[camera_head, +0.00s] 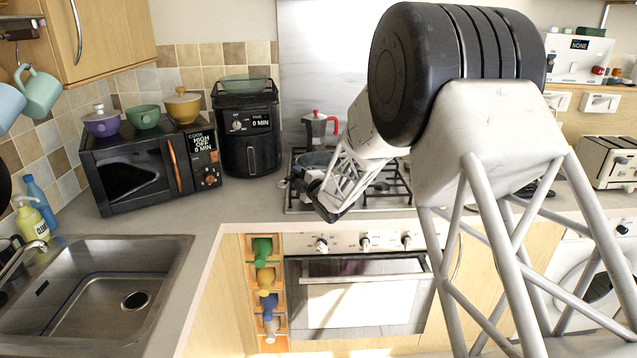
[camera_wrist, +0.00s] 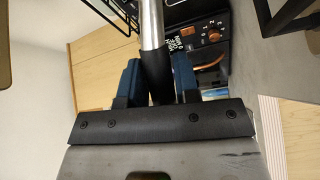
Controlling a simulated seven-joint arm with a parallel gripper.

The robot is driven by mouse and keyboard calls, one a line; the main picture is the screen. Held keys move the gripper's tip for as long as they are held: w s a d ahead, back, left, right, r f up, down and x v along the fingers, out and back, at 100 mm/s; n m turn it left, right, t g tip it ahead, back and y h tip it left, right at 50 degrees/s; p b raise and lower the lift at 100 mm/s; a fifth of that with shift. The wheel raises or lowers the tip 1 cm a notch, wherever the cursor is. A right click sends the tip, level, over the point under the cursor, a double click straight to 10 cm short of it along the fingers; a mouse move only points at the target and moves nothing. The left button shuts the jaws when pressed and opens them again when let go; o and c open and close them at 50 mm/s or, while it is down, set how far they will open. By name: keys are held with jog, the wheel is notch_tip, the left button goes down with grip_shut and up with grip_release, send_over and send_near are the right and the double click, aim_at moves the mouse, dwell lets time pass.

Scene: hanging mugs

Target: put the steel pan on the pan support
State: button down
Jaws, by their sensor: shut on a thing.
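The steel pan (camera_head: 316,158) shows as a grey-blue round shape at the back left of the hob, partly hidden by my arm. I cannot tell whether it touches the grate. The pan support, a black grate (camera_head: 395,188), lies on the hob and is partly covered by my arm. My gripper (camera_head: 298,184) is at the hob's left edge, beside the pan. In the wrist view my gripper (camera_wrist: 153,82) has its blue fingers shut on the dark part of a handle, and the steel shaft (camera_wrist: 151,25) runs out of the top of the picture.
A red-lidded moka pot (camera_head: 319,130) stands behind the pan. A black air fryer (camera_head: 248,132) and a microwave (camera_head: 150,165) stand to the left. The counter (camera_head: 245,200) in front of them is clear. A sink (camera_head: 95,290) is at the lower left.

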jog(key=shift+f, duration=0.1)
jog(key=shift+c, duration=2.3)
grip_release()
jog(key=shift+f, duration=0.15)
jog(key=shift+s+d, duration=0.1)
jog(key=shift+s+d, duration=0.25)
jog(key=shift+s, duration=0.1)
jog(key=v, duration=0.6)
jog(key=shift+s, duration=0.3)
jog(key=shift+d, duration=0.2)
